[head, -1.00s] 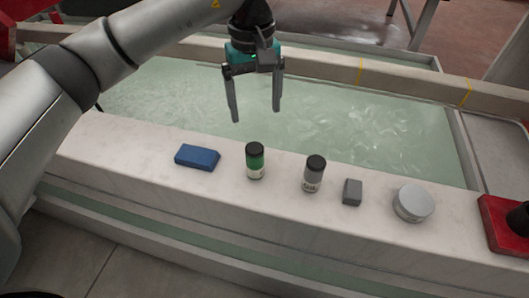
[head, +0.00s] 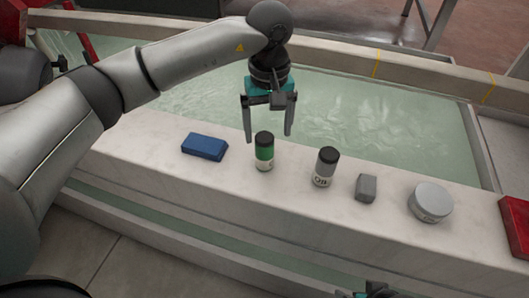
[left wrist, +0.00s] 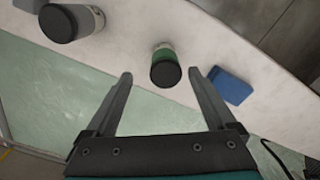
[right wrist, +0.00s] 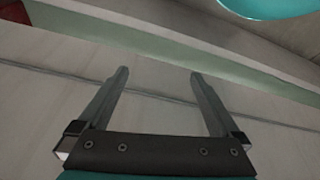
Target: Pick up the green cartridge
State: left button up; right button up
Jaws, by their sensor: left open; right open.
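The green cartridge (head: 264,152) stands upright on the pale stone ledge, with a black cap and a green and white body. In the left wrist view the cartridge (left wrist: 165,68) is seen from its cap end, just beyond the fingertips and between their lines. My left gripper (head: 268,138) is open and empty, pointing down at the cartridge, with its fingers on either side in the picture; contact does not show. My right gripper (right wrist: 158,72) is open and empty over the floor, and only a bit of it shows at the bottom of the head view.
On the ledge (head: 130,146), a blue block (head: 205,146) lies left of the cartridge. A grey cartridge (head: 326,167), a small grey block (head: 366,188) and a round silver tin (head: 430,202) stand to its right. A water-filled trough (head: 370,115) lies behind.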

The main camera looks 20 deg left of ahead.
aim_at(265, 137)
pick_arm(q)
jog(key=shift+s+a+f+b, duration=0.15)
jog(key=shift+f+b, duration=0.35)
jog(key=shift+f, duration=0.5)
jog(key=shift+a+f+b, duration=0.25)
jog(key=shift+f+b, duration=0.25)
jog(key=shift+f, duration=1.05)
pick_arm(e)
jog(key=shift+t, duration=0.5)
jog(key=shift+w+r, duration=0.2)
jog(key=shift+r, duration=2.45)
pick_arm(q)
grip_shut()
